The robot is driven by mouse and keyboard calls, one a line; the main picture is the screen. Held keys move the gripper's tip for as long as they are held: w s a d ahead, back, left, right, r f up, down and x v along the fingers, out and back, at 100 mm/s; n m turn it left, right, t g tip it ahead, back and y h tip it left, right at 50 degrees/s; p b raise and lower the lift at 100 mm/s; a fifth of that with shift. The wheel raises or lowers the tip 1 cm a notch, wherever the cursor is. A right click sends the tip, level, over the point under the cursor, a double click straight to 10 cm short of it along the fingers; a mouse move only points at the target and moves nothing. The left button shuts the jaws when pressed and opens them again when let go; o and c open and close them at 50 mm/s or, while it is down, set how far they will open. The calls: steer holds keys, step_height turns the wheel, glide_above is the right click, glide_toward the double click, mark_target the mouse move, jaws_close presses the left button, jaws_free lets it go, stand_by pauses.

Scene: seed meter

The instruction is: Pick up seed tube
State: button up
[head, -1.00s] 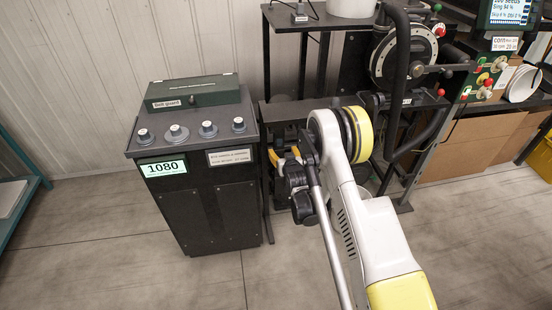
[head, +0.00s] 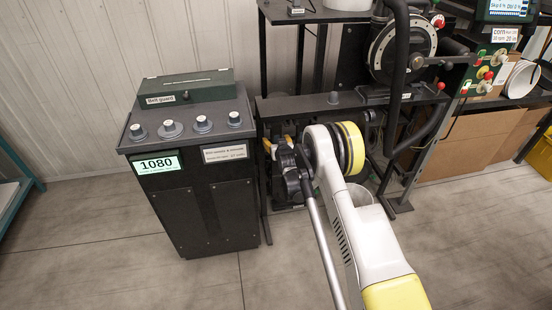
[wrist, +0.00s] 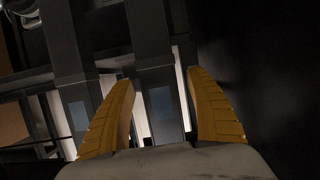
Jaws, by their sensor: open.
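My gripper (head: 279,146) is open and empty, with its two yellow fingers just right of the dark cabinet and below the stand's crossbar. In the wrist view my gripper (wrist: 161,80) faces a dark upright piece (wrist: 163,110) with a blue-grey patch, seen between the fingers; I cannot tell whether this is the seed tube. A black curved hose (head: 401,60) runs down in front of the round seed meter (head: 402,48). My arm hides part of the stand's lower middle.
The dark cabinet (head: 205,205) with several knobs and a 1080 display stands close left of my gripper. A green belt guard box (head: 190,86) lies on it. The black crossbar (head: 295,106) is above my gripper. Cardboard boxes (head: 450,150) are at right. The floor in front is bare.

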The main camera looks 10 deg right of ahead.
jaws_close()
steer(key=shift+r, duration=0.1)
